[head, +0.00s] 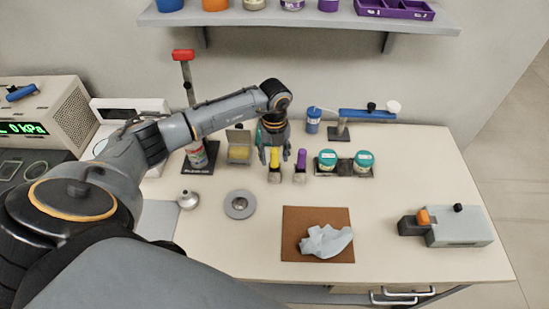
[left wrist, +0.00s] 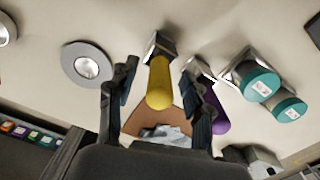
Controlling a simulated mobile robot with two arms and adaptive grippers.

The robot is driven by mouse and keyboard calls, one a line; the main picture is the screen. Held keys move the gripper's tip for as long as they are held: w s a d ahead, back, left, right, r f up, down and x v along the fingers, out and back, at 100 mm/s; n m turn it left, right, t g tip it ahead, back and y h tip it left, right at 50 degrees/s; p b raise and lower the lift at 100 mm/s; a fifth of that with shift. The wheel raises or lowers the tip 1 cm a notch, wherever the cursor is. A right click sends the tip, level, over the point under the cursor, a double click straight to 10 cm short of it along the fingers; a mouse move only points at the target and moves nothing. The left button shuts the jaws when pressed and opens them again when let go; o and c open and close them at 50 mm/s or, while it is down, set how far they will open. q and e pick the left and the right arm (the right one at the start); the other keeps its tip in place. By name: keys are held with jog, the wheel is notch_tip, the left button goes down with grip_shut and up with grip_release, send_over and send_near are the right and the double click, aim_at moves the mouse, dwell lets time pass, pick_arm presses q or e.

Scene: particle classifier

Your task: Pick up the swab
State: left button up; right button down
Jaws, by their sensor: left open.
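Two upright swab-like sticks stand in small dark blocks on the table: a yellow one (head: 275,157) and a purple one (head: 301,159). The pictures do not show which of them is the swab. My left gripper (head: 273,145) is open, just above and behind the yellow stick. In the left wrist view, the yellow stick (left wrist: 159,84) stands between the open fingers of the gripper (left wrist: 158,90), with no visible contact. The purple stick (left wrist: 219,114) is just right of the right finger there, partly hidden by it. My right gripper is not in view.
Teal-lidded jars (head: 327,159) stand right of the sticks, close by. A small box with yellow contents (head: 239,152) is left of them. A brown mat (head: 290,246) with a crumpled cloth (head: 326,241) and a round grey disc (head: 240,204) lie in front.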

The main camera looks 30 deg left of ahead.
pick_arm(q)
jog(key=shift+f, duration=0.15)
jog(key=shift+c, duration=0.4)
grip_shut()
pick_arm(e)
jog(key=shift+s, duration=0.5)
